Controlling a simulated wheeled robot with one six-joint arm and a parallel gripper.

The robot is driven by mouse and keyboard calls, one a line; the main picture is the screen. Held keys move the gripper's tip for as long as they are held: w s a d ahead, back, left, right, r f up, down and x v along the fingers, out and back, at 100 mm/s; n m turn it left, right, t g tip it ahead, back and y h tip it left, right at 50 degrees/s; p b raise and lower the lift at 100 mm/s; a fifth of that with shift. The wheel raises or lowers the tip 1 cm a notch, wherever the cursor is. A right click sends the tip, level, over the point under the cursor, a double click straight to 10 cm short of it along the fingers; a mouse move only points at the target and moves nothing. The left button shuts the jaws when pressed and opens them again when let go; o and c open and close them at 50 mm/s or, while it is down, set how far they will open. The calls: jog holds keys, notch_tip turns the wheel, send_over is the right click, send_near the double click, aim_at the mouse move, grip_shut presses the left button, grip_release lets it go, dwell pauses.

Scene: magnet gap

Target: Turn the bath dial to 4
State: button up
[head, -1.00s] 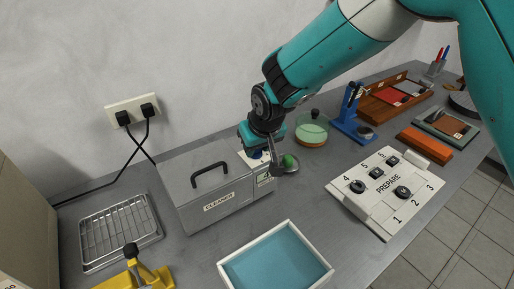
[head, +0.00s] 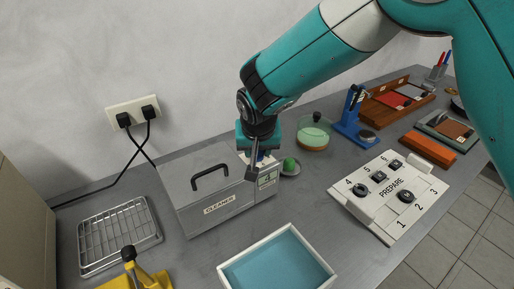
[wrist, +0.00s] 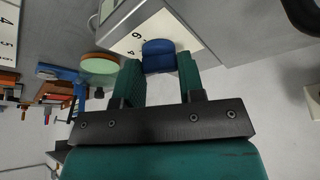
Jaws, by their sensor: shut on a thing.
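The bath is a grey metal box (head: 205,187) with a black lid handle and a CLEANER label. Its dial is a blue knob (wrist: 158,52) on a white panel (wrist: 128,42) with printed numbers, of which a 6 and a 4 show in the wrist view. My gripper (wrist: 158,66) is shut on the dial, one finger on each side. In the head view my gripper (head: 259,158) comes down over the panel and hides most of the dial. A small display (head: 267,177) sits below the panel; its figure is too small to read surely. The dial's pointer is not visible.
A white-rimmed blue tray (head: 318,265) is in front, and a white PREPARE board (head: 420,205) is at right. A wire rack (head: 120,235) and yellow tool (head: 150,279) are at left.

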jog(key=o, duration=0.9)
jog(key=shift+o, duration=0.2)
jog(key=b+v, duration=0.2)
jog(key=v, duration=1.5)
jog(key=shift+r, duration=0.25)
jog(key=shift+s, duration=0.1)
